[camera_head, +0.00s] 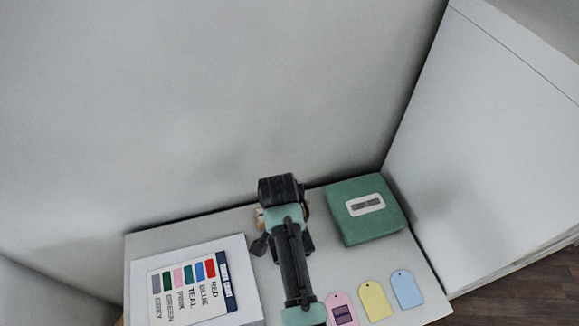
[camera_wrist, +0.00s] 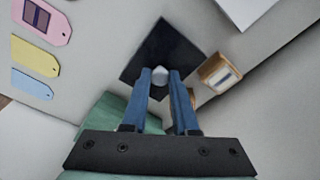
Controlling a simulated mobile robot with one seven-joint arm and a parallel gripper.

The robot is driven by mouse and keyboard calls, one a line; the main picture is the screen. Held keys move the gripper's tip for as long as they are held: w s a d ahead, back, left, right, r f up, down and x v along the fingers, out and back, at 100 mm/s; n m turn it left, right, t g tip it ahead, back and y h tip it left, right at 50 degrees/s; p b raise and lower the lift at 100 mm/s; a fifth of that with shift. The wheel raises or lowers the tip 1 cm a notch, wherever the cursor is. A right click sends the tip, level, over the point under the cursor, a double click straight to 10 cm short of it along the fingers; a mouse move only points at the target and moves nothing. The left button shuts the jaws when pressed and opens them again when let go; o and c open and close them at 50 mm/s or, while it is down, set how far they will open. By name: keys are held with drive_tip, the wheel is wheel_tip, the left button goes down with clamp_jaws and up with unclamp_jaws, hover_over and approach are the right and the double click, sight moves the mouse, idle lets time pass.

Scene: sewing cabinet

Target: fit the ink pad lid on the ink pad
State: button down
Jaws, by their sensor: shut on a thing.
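My gripper (camera_wrist: 160,82) is shut on the pale round knob (camera_wrist: 160,73) of a dark, flat, square piece (camera_wrist: 163,42), which I take to be the ink pad lid. The lid lies diagonally in the wrist view, beyond the fingertips. A dark corner (camera_head: 259,246), probably the lid's, shows left of my arm in the head view, where my wrist hides the fingers. I cannot make out the ink pad; it may be hidden under the lid. Whether the lid touches anything below it cannot be told.
A wooden block with a blue-and-white label (camera_wrist: 218,73) stands close right of the lid in the wrist view. A green box (camera_head: 365,211) is at the back right. Pink (camera_head: 341,308), yellow (camera_head: 375,300) and blue (camera_head: 406,289) tags lie in front. A colour chart (camera_head: 190,290) is at left.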

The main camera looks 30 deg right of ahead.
drive_tip(key=shift+f+b, duration=1.05)
drive_tip(key=shift+f, duration=0.5)
drive_tip(key=shift+f, duration=0.35)
idle(0.4)
drive_tip(key=c, duration=0.6)
unclamp_jaws()
drive_tip(key=shift+r, duration=0.1)
wheel_tip(320, 180, up, 13)
drive_tip(key=a, duration=0.1)
drive_tip(key=shift+s+a, duration=0.2)
drive_tip(key=shift+a, duration=0.05)
